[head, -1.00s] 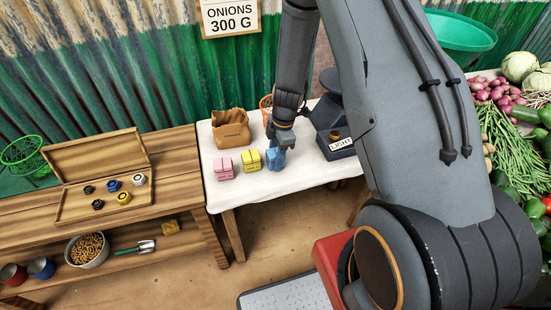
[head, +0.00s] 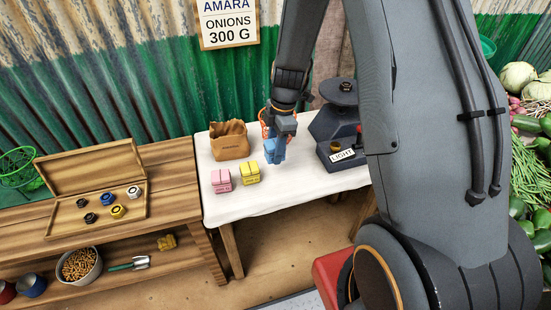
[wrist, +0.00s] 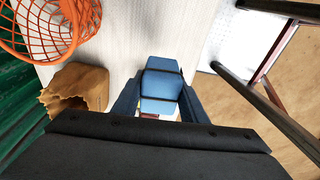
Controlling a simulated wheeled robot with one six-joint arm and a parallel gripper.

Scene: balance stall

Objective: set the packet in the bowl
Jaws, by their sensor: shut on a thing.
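My gripper (head: 275,155) is shut on a blue packet (head: 267,157), which it holds above the white-topped table. The blue packet also shows between the two fingers in the wrist view (wrist: 161,88). A grey bowl (head: 97,271) full of brown pellets sits on the lower shelf of the wooden bench at the left.
A pink packet (head: 221,181) and a yellow packet (head: 249,174) stand on the white table (head: 232,207). A brown paper bag (head: 230,142), an orange wire basket (wrist: 40,28) and a dark scale (head: 335,125) labelled LIGHT are nearby. The table's front is clear.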

